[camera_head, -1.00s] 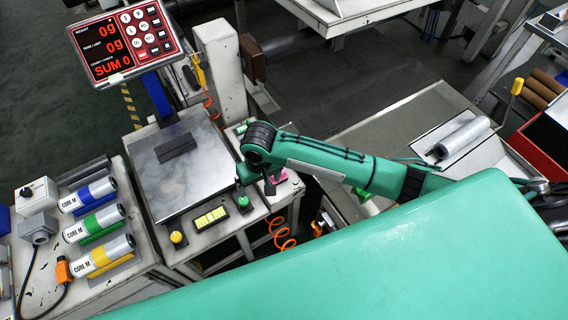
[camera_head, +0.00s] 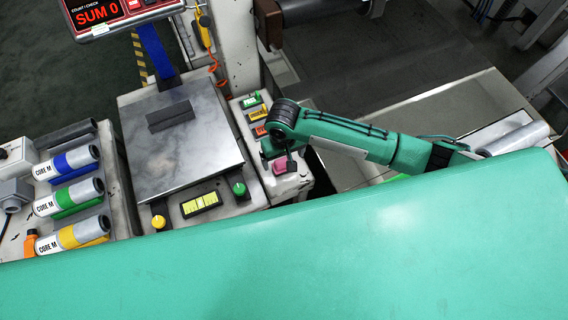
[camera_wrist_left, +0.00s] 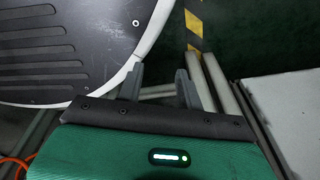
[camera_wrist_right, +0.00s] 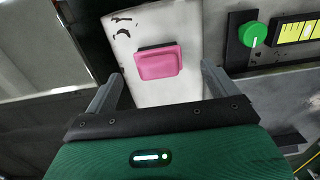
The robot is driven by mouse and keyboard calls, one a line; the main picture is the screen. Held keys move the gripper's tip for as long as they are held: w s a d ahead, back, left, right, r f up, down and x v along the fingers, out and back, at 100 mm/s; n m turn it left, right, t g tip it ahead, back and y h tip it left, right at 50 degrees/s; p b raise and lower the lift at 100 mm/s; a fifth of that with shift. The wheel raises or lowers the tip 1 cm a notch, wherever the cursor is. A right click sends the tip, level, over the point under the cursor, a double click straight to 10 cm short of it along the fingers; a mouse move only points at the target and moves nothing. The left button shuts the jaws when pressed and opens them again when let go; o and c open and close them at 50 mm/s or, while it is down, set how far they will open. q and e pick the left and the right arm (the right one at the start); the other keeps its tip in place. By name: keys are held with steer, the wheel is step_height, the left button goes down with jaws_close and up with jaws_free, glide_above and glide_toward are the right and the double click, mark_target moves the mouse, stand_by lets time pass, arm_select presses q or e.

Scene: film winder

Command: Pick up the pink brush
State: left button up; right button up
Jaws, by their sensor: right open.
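The pink brush (camera_wrist_right: 158,62) lies on a white, scuffed ledge in the right wrist view, with a dark strip along its far edge. In the head view the pink brush (camera_head: 281,167) shows just below the end of my right arm. My right gripper (camera_wrist_right: 162,76) is open and empty, its fingers on either side of the brush in the picture and apart from it. My left gripper (camera_wrist_left: 160,78) is open and empty, pointing down past a dark ribbed round-edged plate (camera_wrist_left: 60,45). The left gripper is outside the head view.
A scale plate (camera_head: 180,150) with a dark block lies left of the brush. Several labelled cores (camera_head: 70,200) lie at far left.

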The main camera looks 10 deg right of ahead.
mark_target(284, 160)
steer(key=f, duration=0.6)
steer(key=shift+w+d+f, duration=0.1)
steer(key=shift+w+f, duration=0.1)
steer(key=shift+w, duration=0.15)
steer(key=shift+c, duration=0.2)
steer(key=c, duration=1.1)
